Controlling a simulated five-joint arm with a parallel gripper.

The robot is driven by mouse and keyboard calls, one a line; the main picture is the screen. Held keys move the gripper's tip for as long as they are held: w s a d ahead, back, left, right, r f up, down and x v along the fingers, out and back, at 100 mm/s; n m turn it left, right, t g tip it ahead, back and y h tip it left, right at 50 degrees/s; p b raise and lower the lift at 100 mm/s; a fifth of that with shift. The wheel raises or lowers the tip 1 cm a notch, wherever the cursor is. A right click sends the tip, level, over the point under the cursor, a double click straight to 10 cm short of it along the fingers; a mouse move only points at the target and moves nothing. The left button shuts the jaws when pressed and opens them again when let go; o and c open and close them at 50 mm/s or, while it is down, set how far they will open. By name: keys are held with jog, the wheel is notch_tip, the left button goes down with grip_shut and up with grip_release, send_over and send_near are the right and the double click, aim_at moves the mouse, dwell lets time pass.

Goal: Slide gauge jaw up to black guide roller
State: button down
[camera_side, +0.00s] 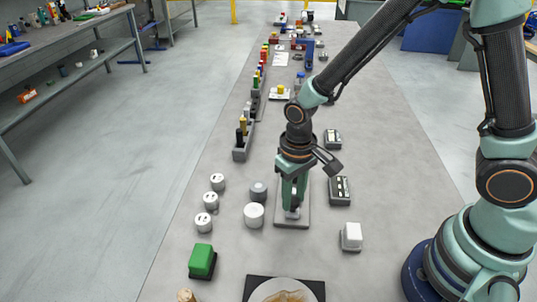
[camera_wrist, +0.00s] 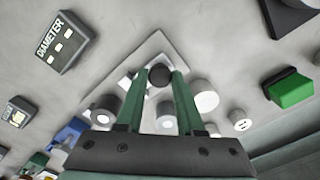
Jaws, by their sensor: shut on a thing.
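My gripper (camera_side: 292,208) points down over a flat light-grey plate (camera_side: 280,221) in the side view. Its green fingers are shut on a dark round knob (camera_wrist: 159,75), seen between the fingertips in the wrist view. A pale part (camera_side: 293,213) shows at the fingertips in the side view; I take it and the knob to be the gauge jaw, though its outline is mostly hidden. A dark cylinder (camera_wrist: 103,108) beside the left finger in the wrist view may be the black guide roller. My wrist hides that area in the side view, so their gap cannot be told.
A white cylinder (camera_side: 254,215) and a grey one (camera_side: 258,191) stand left of the plate, with several small white ones beyond. A green block (camera_side: 202,261) is at front left.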

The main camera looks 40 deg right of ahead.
jog(key=shift+d, duration=0.1)
dwell(0.3)
jog(key=w+d, duration=0.2)
jog(key=shift+w+d, duration=0.25)
jog(key=shift+w, duration=0.1)
jog(key=c, duration=0.5)
grip_release()
jog(key=shift+c, duration=0.2)
notch_tip(320, 180, up, 12)
dwell(0.7)
